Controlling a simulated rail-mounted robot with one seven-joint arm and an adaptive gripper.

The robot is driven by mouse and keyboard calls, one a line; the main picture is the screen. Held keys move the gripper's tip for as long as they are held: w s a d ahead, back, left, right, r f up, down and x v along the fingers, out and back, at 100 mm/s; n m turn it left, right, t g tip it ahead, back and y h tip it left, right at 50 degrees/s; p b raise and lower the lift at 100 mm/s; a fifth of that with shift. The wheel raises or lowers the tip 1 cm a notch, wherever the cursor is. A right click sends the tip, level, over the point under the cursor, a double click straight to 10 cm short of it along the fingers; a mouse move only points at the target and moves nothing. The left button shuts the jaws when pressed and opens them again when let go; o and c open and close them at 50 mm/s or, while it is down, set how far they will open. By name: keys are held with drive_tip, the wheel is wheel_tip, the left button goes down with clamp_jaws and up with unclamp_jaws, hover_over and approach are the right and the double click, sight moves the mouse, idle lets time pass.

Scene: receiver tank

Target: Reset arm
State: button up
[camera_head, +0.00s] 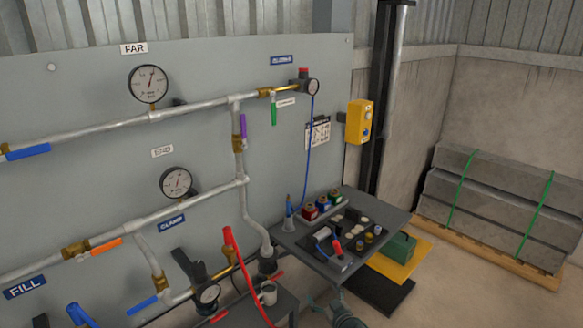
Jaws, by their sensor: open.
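My gripper (328,302) shows at the bottom edge, right of centre, in the head view. It is small and partly cut off, below the front edge of the dark work table (387,218). Its fingers look apart, with nothing visible between them. The rest of my arm is mostly out of the picture.
A grey panel (90,105) carries pipes, gauges and coloured valve handles. The table holds small coloured containers (323,203) and a tray of parts.

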drive_tip(key=s+d+f+m+g+h, duration=0.2)
drive_tip(key=s+d+f+g+h, duration=0.3)
drive_tip(key=f, duration=0.3)
drive_tip(key=s+d+f+m+g+h, duration=0.25)
drive_tip(key=s+d+f+h, duration=0.2)
drive_tip(key=d+f, duration=0.35)
drive_tip(key=s+a+f+g+y, duration=0.1)
drive_tip(key=s+f+g, duration=0.3)
drive_tip(key=s, duration=0.8)
drive_tip(key=s+a+f+m+g+y, duration=0.1)
drive_tip(key=s+a+f+g, duration=0.2)
drive_tip(key=s, duration=0.9)
drive_tip(key=s+a+f+m+g+y, duration=0.1)
drive_tip(key=s+f+g, duration=0.4)
drive_tip(key=s, duration=0.8)
drive_tip(key=shift+a+g, duration=0.85)
drive_tip(key=shift+g, duration=0.2)
drive_tip(key=shift+y, duration=0.25)
